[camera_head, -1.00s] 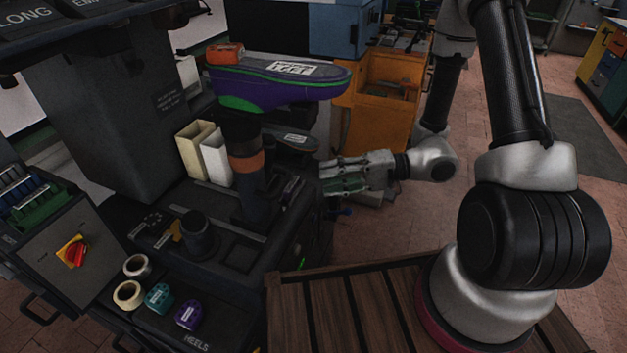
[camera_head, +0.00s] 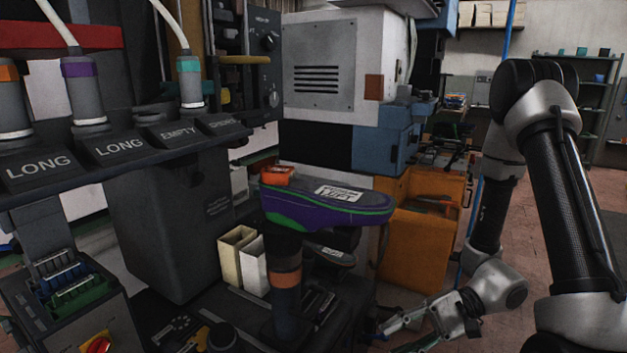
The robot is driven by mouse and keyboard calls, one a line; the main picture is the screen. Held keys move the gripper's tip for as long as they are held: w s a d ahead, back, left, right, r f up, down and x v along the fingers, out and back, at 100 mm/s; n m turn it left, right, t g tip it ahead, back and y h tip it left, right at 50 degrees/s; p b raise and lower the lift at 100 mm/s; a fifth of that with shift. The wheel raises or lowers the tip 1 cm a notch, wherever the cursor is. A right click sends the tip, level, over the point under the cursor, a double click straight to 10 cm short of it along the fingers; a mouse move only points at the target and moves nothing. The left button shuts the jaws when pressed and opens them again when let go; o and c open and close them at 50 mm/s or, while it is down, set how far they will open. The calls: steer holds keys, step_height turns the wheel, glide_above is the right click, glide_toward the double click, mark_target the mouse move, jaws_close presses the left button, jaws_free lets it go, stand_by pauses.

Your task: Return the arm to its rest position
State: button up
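My arm (camera_head: 575,200) stands at the right, with its elbow high and its forearm reaching down. My gripper (camera_head: 405,325) is low at the bottom centre-right, pointing left and cut by the lower edge of the picture. It is beside the dark press machine and touches nothing that I can see. The fingers are partly out of the picture, so I cannot tell whether they are open or shut. A purple and green shoe sole form (camera_head: 325,205) sits on the post of the press, with an orange heel piece (camera_head: 277,176) on its left end and a white label on top.
A shelf of hoppers marked LONG and EMPTY (camera_head: 110,147) hangs at the left. An orange cabinet (camera_head: 425,225) stands behind my gripper.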

steer(key=s+d+r+n+h, duration=0.1)
steer(key=s+d+r+h, duration=0.1)
steer(key=d+r+h, duration=0.45)
steer(key=s+d+r+n+h, duration=0.2)
steer(key=d+r+h, duration=0.2)
steer(key=d, duration=0.5)
steer(key=d+r+n+t+h, duration=0.2)
steer(key=r+t, duration=0.5)
steer(key=r, duration=0.7)
steer(key=shift+d+r+n+t+h, duration=0.3)
steer(key=shift+d+h, duration=0.35)
steer(key=shift+d, duration=0.25)
